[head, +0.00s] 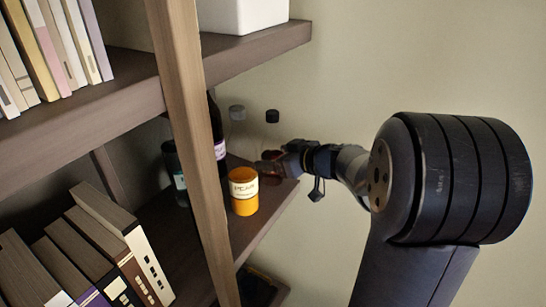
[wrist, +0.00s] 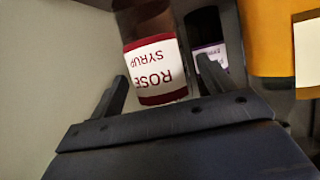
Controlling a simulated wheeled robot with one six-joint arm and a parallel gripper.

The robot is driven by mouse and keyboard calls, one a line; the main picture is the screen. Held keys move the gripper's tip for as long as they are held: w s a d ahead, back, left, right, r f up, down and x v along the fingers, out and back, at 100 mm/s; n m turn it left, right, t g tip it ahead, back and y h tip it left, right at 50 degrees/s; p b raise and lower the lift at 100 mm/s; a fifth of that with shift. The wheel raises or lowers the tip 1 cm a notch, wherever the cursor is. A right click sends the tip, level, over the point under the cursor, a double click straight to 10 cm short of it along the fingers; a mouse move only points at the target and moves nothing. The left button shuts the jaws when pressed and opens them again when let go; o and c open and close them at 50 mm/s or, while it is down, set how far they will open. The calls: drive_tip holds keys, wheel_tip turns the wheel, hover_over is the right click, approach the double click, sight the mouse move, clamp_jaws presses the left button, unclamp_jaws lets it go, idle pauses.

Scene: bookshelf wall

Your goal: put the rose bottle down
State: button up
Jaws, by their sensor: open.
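The rose bottle (wrist: 158,75) has a white "ROSE SYRUP" label with dark red above and below it. In the wrist view it lies between the two fingers of my gripper (wrist: 162,84), which are apart, with visible room at least on the left. In the head view my gripper (head: 278,160) is at the right end of the middle shelf (head: 262,218), around a small reddish part of the bottle (head: 268,170). The gripper hides most of the bottle there. I cannot tell whether its base touches the shelf.
An orange jar (head: 244,194) stands close left of my gripper. A dark bottle with a purple label (head: 218,148) and a dark jar (head: 173,170) stand further left, near a wooden post (head: 190,120). Two small caps, grey (head: 237,112) and dark (head: 272,116), show above.

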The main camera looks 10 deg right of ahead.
sight(281, 146)
drive_tip(key=v, duration=1)
drive_tip(key=shift+s+d, duration=0.15)
drive_tip(key=shift+s, duration=0.05)
drive_tip(key=x, duration=1.1)
drive_tip(key=shift+w+a+f, duration=0.15)
drive_tip(key=shift+w+a, duration=0.1)
drive_tip(key=shift+a, duration=0.05)
drive_tip(key=shift+w, duration=0.25)
drive_tip(key=shift+s+r+p, duration=0.15)
drive_tip(key=shift+r+p, duration=0.15)
drive_tip(key=shift+r, duration=1.5)
